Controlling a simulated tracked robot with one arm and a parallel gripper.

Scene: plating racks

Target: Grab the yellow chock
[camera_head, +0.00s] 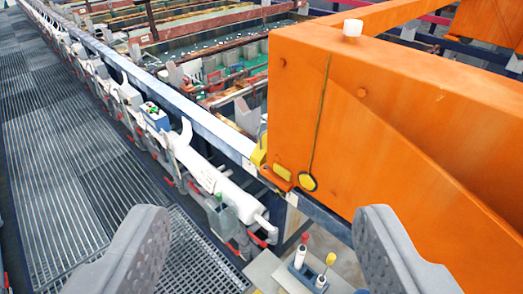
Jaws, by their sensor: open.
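A small yellow block (259,151), which looks like the yellow chock, sits at the left side of the large orange housing, by the blue-white rail. It is partly hidden by the housing's edge. My gripper (263,215) is open and empty, with its two grey padded fingers wide apart at the bottom of the view. The yellow block lies beyond the fingertips, between them left to right and higher in the picture.
The orange housing (400,120) fills the right side, with a yellow disc (307,182) low on it. A long rail (205,124) with white pipes (205,172) runs up left. Posts with red and yellow knobs (330,259) stand below. A grated walkway (70,140) lies left.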

